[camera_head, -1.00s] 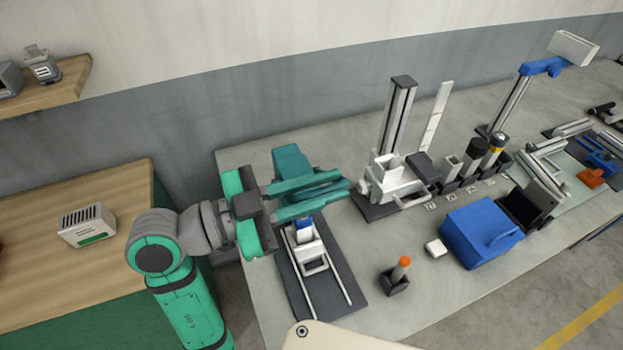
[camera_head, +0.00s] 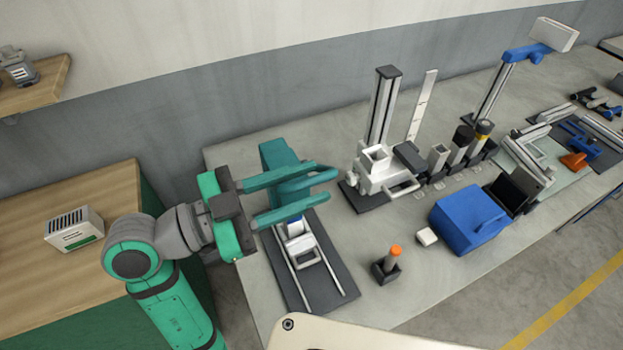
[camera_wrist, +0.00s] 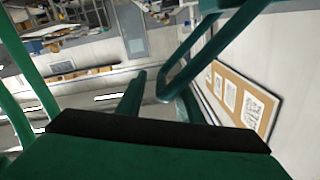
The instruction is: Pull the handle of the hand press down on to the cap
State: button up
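The hand press stands at the left end of the grey bench on a dark base plate (camera_head: 335,278). Its teal body (camera_head: 278,153) rises at the back. In the wrist view, green bars cross in front of my gripper's dark palm (camera_wrist: 150,128).
A white device with a tall column (camera_head: 383,110) stands right of the press. A wooden cabinet (camera_head: 65,205) is at left.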

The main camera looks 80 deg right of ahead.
jog(key=v, duration=0.9)
jog(key=shift+w+f, duration=0.1)
